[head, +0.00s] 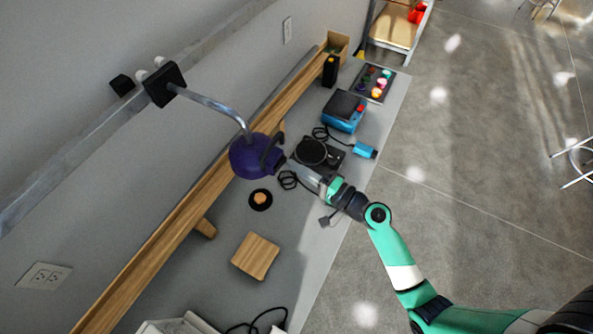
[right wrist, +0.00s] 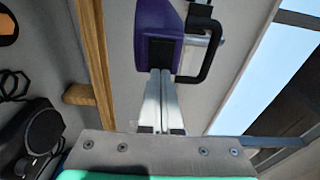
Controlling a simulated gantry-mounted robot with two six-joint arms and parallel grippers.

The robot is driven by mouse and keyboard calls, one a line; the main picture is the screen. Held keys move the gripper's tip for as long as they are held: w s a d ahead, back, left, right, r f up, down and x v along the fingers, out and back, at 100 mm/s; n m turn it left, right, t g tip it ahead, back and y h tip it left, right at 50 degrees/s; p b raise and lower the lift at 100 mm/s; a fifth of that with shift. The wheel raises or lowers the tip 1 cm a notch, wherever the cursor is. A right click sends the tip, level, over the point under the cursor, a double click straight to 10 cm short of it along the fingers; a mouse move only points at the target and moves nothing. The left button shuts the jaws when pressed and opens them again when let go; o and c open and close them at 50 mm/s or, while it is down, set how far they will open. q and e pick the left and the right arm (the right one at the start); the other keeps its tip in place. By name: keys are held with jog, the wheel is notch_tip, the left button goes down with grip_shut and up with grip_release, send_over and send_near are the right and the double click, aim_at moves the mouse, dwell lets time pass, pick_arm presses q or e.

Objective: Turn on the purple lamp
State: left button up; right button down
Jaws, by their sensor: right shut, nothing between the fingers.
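The purple lamp (head: 248,158) hangs over the bench on a bent metal arm from the wall rail. Its purple head also shows in the right wrist view (right wrist: 148,22), with a black square patch (right wrist: 161,49) on its near face and a black handle (right wrist: 207,50) on its right. My right gripper (head: 287,163) reaches the lamp's right side. In the right wrist view its two fingers (right wrist: 160,74) are shut together and empty, with their tips at the lower edge of the black patch. I cannot tell whether they touch it. The lamp shows no clear glow.
On the grey bench (head: 225,225) are a black turntable-like device (head: 318,153), a blue box-shaped machine (head: 344,111), a wooden block (head: 255,256) and loose cables. A wooden rail (head: 180,226) runs along the wall behind the lamp. Open floor lies right of the bench.

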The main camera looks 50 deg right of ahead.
jog(key=shift+w, duration=0.45)
pick_arm(q)
jog(key=shift+w+a+y, duration=0.15)
jog(key=shift+y, duration=0.15)
pick_arm(e)
jog(key=shift+s, duration=0.1)
pick_arm(q)
jog(key=shift+f, duration=0.2)
pick_arm(e)
jog(key=shift+w, duration=0.25)
jog(key=shift+s, duration=0.1)
